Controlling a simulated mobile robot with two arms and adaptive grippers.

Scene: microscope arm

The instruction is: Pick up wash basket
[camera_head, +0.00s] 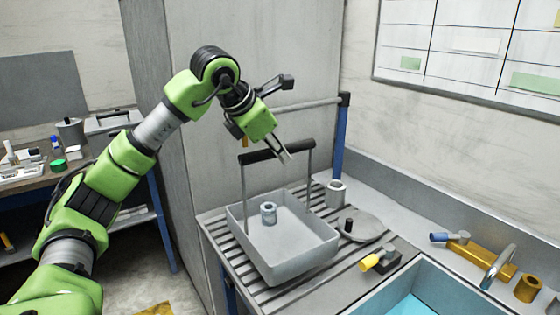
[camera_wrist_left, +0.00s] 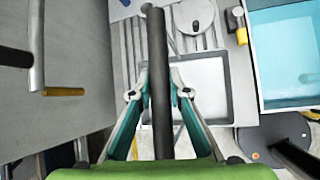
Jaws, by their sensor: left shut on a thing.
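The wash basket (camera_head: 285,262) is a grey open tray with an upright frame and a black bar handle (camera_head: 262,154). It is at the slatted drainboard; I cannot tell whether its bottom touches the slats. A small metal part (camera_head: 268,212) stands inside it. My left gripper (camera_head: 287,157) reaches down from above and is shut on the handle. In the left wrist view, the black bar runs between the fingers (camera_wrist_left: 160,94), with the basket (camera_wrist_left: 214,75) below. My right gripper is not in view.
The drainboard (camera_head: 216,228) also holds a metal cup (camera_head: 335,194), a round grey lid (camera_head: 368,226) and a yellow-handled item (camera_head: 378,260). A sink (camera_head: 415,300) with blue water and a brass tap (camera_head: 480,262) lie at right. A grey cabinet wall (camera_head: 190,120) stands behind.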

